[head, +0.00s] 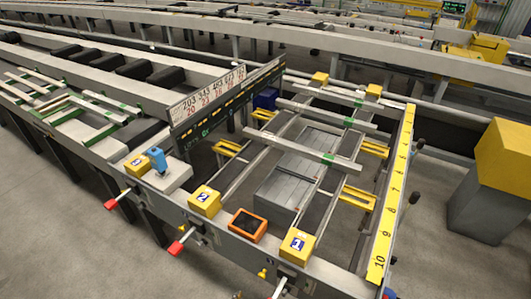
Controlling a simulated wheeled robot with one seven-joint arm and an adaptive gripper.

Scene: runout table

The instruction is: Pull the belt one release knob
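A yellow box marked 1 (297,245) sits on the near rail of the runout table, right of centre in the head view. Below it a lever (280,287) sticks out from the front face and is cut off by the bottom edge. A small yellow knob (262,273) is on the front face, left of that lever. I cannot tell which of these is the belt one release knob. Similar red-tipped levers stand below the yellow box marked 2 (205,201) and the yellow box marked 3 (138,165). My gripper is not in view.
A blue device (157,160) stands by box 3. A yellow numbered scale (390,205) runs along the right side. A yellow-topped grey post (495,185) stands at right. Floor at lower left is clear.

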